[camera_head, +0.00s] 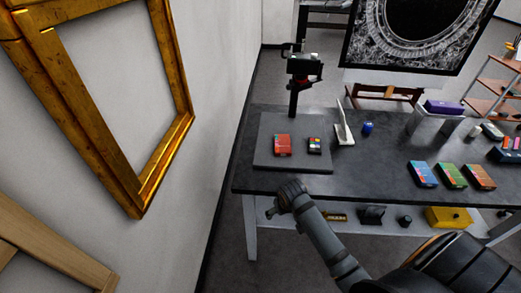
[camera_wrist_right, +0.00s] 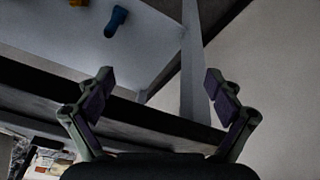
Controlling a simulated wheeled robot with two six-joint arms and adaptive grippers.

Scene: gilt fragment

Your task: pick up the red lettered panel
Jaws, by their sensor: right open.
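The red lettered panel (camera_head: 282,145) lies on a grey mat (camera_head: 262,163) at the left part of the dark table, with a small dark panel with coloured squares (camera_head: 315,145) to its right. My right arm reaches in from the lower right, and its end (camera_head: 290,195) is at the table's front edge, nearer than the panel and apart from it. Its fingers are too small to make out in the head view. In the right wrist view my right gripper (camera_wrist_right: 160,90) is open, with nothing between its fingers. My left gripper is not in view.
A dark stand (camera_head: 296,80) rises behind the panel. A white upright piece (camera_head: 344,125) and a blue cup (camera_head: 368,128) stand to its right. Blue, green and orange panels (camera_head: 451,175) lie further right. A gold frame (camera_head: 95,110) hangs on the left wall.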

